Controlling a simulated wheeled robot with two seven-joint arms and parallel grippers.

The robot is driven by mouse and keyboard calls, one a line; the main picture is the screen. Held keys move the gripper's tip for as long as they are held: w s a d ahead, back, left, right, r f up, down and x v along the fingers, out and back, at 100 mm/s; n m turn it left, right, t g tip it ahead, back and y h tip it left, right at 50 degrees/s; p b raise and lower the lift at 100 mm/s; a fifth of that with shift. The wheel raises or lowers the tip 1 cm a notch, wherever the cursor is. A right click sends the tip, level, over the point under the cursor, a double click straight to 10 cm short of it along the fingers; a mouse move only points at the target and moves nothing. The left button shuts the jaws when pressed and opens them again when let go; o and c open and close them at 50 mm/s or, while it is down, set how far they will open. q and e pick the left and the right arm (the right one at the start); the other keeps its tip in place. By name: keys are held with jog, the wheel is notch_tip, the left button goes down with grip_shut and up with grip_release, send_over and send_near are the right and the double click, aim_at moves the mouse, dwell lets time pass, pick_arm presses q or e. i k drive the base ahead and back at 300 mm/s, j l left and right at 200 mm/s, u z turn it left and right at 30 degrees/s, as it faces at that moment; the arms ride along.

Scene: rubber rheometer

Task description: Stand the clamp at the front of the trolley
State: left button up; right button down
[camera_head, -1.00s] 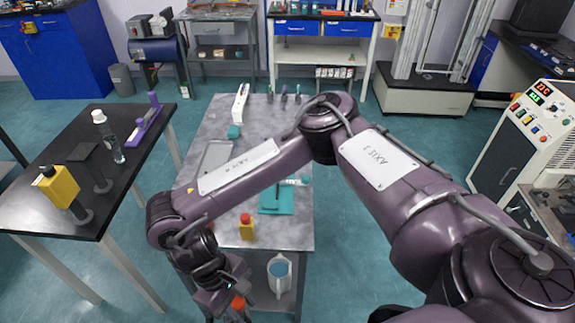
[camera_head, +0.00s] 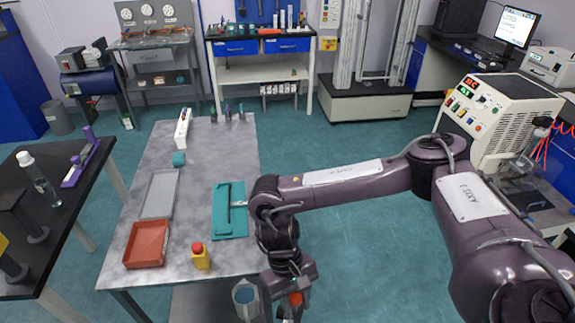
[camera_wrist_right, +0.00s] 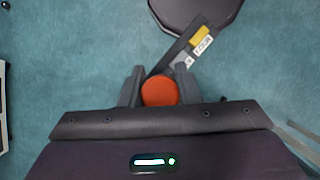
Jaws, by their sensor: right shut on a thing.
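My right gripper (camera_wrist_right: 160,90) is shut on an orange, round-ended thing, likely the clamp (camera_wrist_right: 161,91). A grey bar with a yellow and white label runs from beside its orange end toward the upper right in the wrist view; whether the two are joined is unclear. In the head view its orange part (camera_head: 295,299) shows at the gripper, low at the bottom of the picture, beside the front right corner of the grey-topped table, which may be the trolley (camera_head: 200,150). The rest of the clamp is hidden there. My left gripper is not in view.
On the grey top are a red tray (camera_head: 146,244), a yellow block with a red button (camera_head: 200,257), a teal mat (camera_head: 229,222) and a grey tray (camera_head: 160,194). A black table (camera_head: 72,210) is at left.

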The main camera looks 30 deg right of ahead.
aim_at(234, 147)
jog(key=z, duration=0.45)
jog(key=l+z, duration=0.1)
jog(key=z, duration=0.35)
jog(key=i+z, duration=0.1)
jog(key=z, duration=0.75)
jog(key=i+z, duration=0.2)
jog(key=i, duration=1.75)
jog(key=i+l+u, duration=0.1)
jog(key=i+u, duration=0.3)
jog(key=i, duration=0.15)
jog(key=i+l+u, duration=0.3)
jog(key=i+u, duration=0.15)
jog(key=u, duration=1.85)
